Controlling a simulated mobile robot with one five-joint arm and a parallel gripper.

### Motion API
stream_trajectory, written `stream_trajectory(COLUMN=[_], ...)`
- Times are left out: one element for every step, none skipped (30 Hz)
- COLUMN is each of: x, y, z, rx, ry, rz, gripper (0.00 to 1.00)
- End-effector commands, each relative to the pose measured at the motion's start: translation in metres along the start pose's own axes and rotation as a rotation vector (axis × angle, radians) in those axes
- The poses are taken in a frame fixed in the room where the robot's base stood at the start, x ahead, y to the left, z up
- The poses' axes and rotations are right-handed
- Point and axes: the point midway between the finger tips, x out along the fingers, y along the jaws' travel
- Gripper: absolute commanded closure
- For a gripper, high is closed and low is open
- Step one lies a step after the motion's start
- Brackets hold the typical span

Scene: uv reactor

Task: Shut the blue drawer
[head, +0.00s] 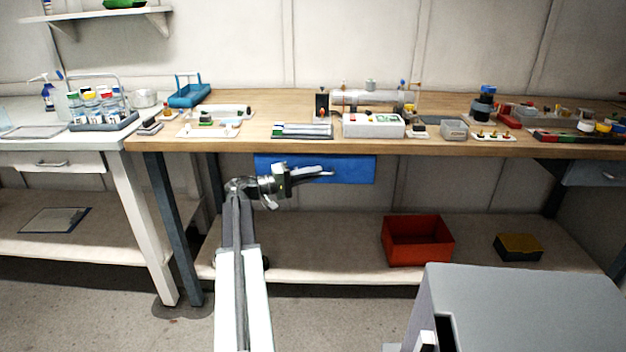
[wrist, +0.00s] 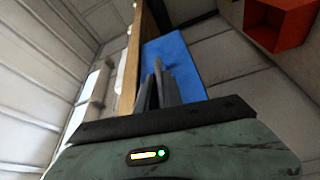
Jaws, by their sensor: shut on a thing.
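The blue drawer (head: 355,171) hangs under the wooden workbench, its flat front facing me. It also shows in the wrist view (wrist: 183,55). How far it stands out from under the bench top is hard to tell. My gripper (head: 328,172) reaches up from the front left, with its fingers against the blue front. In the wrist view, the fingers of my gripper (wrist: 160,75) are close together and shut on the drawer. They hide the exact part held, and no handle can be made out.
The wooden bench top (head: 270,105) above carries several instruments. A red bin (head: 418,245) and a small black and yellow box (head: 518,247) stand on the lower shelf. A white bench (head: 130,200) is at the left. A grey box-shaped block (head: 520,300) fills the front right.

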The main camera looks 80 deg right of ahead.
Motion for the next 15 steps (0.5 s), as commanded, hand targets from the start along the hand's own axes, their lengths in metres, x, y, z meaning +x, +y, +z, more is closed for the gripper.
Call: stream_trajectory(x=[0.0027, 0.0036, 0.004, 0.004, 0.0039, 0.0038, 0.0039, 0.0039, 0.0039, 0.0039, 0.0039, 0.0039, 0.0039, 0.0039, 0.0039], y=[-0.0022, -0.0025, -0.0026, -0.0025, -0.0023, -0.0023, -0.0022, -0.0022, -0.0022, -0.0022, -0.0022, -0.0022, -0.0022, -0.0021, -0.0021], z=[-0.0103, -0.0118, -0.0124, -0.0121, -0.0117, -0.0116, -0.0117, -0.0118, -0.012, -0.0121, -0.0123, -0.0121, -0.0119, -0.0116, -0.0114], rx=[0.0, 0.0, 0.0, 0.0, 0.0, 0.0, 0.0, 0.0, 0.0, 0.0, 0.0, 0.0, 0.0, 0.0, 0.0], ry=[0.003, 0.003, 0.003, 0.004, 0.005, 0.006, 0.006, 0.007, 0.007, 0.008, 0.008, 0.008, 0.007, 0.007, 0.006], rz=[-0.001, -0.001, -0.001, -0.001, -0.001, -0.001, -0.001, -0.001, -0.001, -0.001, -0.001, -0.001, -0.001, -0.001, -0.001], gripper=[1.0, 1.0, 1.0, 1.0, 1.0, 1.0, 1.0, 1.0, 1.0, 0.86, 0.78, 0.67, 0.67, 0.67, 0.67])
